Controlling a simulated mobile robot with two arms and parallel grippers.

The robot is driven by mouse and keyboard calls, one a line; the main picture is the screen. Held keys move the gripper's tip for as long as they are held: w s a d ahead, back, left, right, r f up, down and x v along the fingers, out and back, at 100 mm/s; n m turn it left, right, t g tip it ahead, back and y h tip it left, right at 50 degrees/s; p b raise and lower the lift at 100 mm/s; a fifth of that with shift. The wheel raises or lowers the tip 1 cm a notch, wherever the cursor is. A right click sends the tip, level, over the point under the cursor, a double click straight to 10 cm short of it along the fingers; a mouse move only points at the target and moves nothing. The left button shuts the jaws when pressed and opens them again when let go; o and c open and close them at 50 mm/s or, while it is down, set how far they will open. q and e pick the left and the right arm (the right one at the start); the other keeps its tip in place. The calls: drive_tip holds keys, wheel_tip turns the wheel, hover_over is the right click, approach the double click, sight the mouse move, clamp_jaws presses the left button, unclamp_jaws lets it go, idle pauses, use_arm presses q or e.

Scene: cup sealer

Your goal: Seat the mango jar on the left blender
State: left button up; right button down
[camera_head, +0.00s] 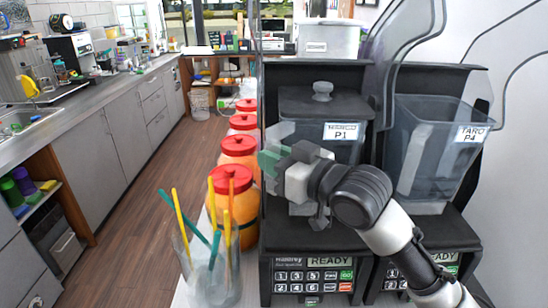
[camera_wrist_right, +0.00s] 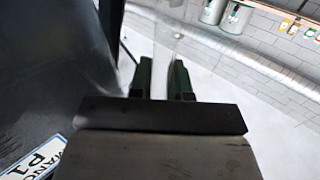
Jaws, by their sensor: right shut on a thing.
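The mango jar (camera_head: 300,104) is a dark translucent lidded jar with a "P1" label and a knob on top. It stands upright inside the left blender (camera_head: 283,263), above its READY panel. My right gripper (camera_head: 270,160) is at the jar's left side, shut on its clear handle. In the right wrist view my right gripper (camera_wrist_right: 167,80) closes around the pale clear handle (camera_wrist_right: 168,45), with the jar's dark wall (camera_wrist_right: 50,80) and label at left. My arm hides the jar's lower part, so I cannot tell whether its bottom touches the base. My left gripper is not in view.
The taro jar (camera_head: 430,150) stands in the right blender. Clear hoods (camera_head: 385,60) rise above the blenders. Orange bottles with red lids (camera_head: 234,180) line the left side. A clear cup of straws (camera_head: 207,270) stands at the front left.

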idle(0.7)
drive_tip(key=c, duration=1)
unclamp_jaws()
drive_tip(key=shift+s+f, duration=0.1)
drive_tip(key=shift+s, duration=0.05)
drive_tip(key=shift+f, duration=0.35)
drive_tip(key=shift+s+d+b, duration=0.2)
drive_tip(key=shift+d+b, duration=0.15)
drive_tip(key=b+v, duration=0.1)
drive_tip(key=v, duration=0.2)
drive_tip(key=b+v, duration=0.1)
drive_tip(key=v, duration=0.2)
drive_tip(key=b+v, duration=0.1)
drive_tip(key=v, duration=0.3)
drive_tip(key=shift+s+r, duration=0.1)
drive_tip(key=shift+r, duration=0.2)
